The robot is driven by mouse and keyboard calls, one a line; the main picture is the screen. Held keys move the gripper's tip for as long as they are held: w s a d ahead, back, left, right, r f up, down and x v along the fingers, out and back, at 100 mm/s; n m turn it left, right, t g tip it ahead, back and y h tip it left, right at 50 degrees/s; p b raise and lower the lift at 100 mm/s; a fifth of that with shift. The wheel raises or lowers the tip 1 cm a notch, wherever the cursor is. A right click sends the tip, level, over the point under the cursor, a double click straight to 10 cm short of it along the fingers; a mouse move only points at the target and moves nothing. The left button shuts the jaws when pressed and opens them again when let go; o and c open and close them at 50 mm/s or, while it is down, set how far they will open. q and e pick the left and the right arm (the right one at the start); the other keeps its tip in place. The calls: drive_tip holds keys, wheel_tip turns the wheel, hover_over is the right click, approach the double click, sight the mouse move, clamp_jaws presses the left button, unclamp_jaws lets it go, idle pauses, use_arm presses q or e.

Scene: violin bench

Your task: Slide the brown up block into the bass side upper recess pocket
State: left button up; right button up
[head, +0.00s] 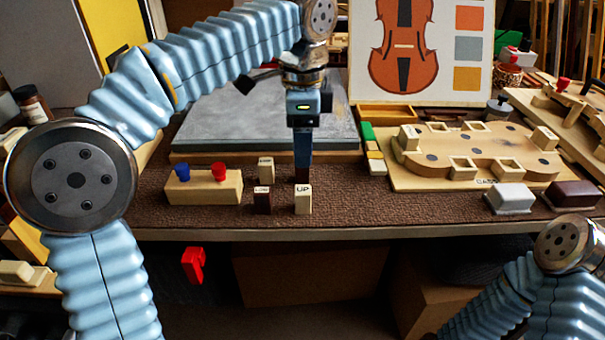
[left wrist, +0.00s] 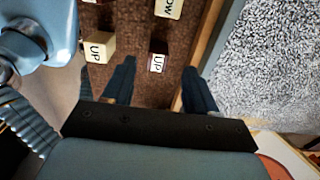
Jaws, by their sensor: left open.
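The brown UP block (left wrist: 158,62) stands on the brown mat, its pale label facing up. In the left wrist view it lies between my left gripper's (left wrist: 160,85) spread fingers, not visibly touching either. In the head view my left gripper (head: 302,178) points straight down behind the cream UP block (head: 303,202), which, with the fingers, hides the brown UP block. The cream UP block (left wrist: 98,48) is just outside one finger. The violin mould board (head: 425,178) lies at right with several square pockets; two near-side ones (head: 463,168) look empty. My right gripper is out of view.
Another dark brown block (head: 262,202) and a cream LOW block (head: 265,170) stand left of the gripper. A wooden block with blue and red knobs (head: 205,188) is farther left. A grey slab (head: 250,120) lies behind.

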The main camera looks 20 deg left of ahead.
sight(302, 171)
use_arm(q)
wheel_tip(302, 171, down, 5)
drive_tip(key=shift+s+f+b, duration=0.1)
drive_tip(key=shift+s+b, duration=0.05)
drive_tip(key=shift+b, duration=0.55)
drive_tip(key=c, duration=1)
